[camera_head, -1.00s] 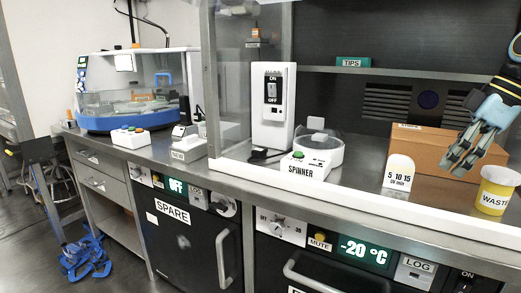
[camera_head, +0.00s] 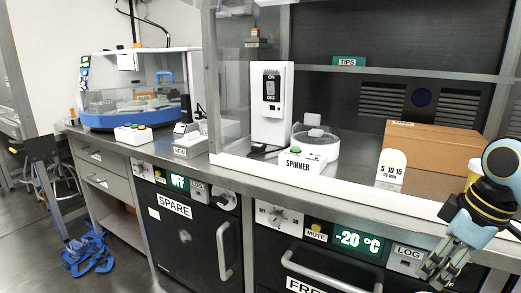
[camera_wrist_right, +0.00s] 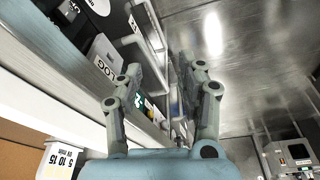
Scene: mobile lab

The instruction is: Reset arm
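My right gripper (camera_head: 440,270) hangs fingers down at the lower right of the head view, in front of the bench edge and the freezer panel. Its grey fingers stand apart in the right wrist view (camera_wrist_right: 165,72), with nothing between them. The light blue wrist and black and yellow cuff (camera_head: 485,200) are above it. My left gripper does not show in the head view.
The bench holds a spinner (camera_head: 318,150), a brown box (camera_head: 430,145) and a white timer block (camera_head: 391,165). A yellow waste tub (camera_head: 444,180) is mostly hidden behind my right arm. Freezer handle (camera_head: 330,278) juts out below.

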